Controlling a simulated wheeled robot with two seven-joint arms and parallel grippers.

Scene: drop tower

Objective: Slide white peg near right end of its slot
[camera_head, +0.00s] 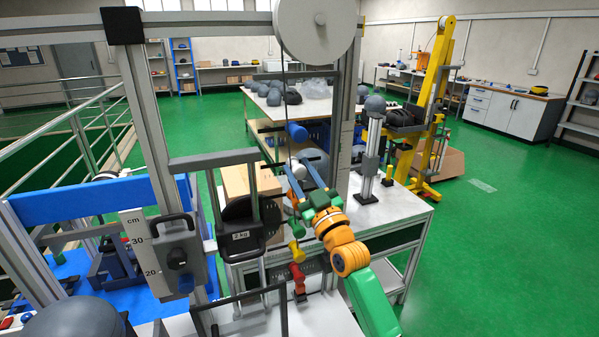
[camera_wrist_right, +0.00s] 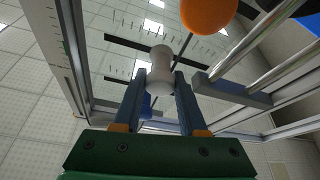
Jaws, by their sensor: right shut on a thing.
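The white peg (camera_head: 299,171) shows in the head view as a small pale knob by the upright of the metal frame. In the right wrist view the white peg (camera_wrist_right: 160,68) stands between the two blue-grey fingers of my right gripper (camera_wrist_right: 160,83), which is shut on it. A dark slot (camera_wrist_right: 122,43) with tick marks runs behind the peg. The peg covers part of it, so its exact place along the slot is hard to tell. My right gripper (camera_head: 306,182) also shows in the head view, reaching up from the lower right. My left gripper is not in view.
A blue cylinder (camera_head: 296,132) sits just above the peg. Green, yellow and red pegs (camera_head: 297,271) are below. A black 2 kg weight (camera_head: 241,226) hangs to the left. An orange ball (camera_wrist_right: 207,10) and metal rails (camera_wrist_right: 265,72) are close in the wrist view.

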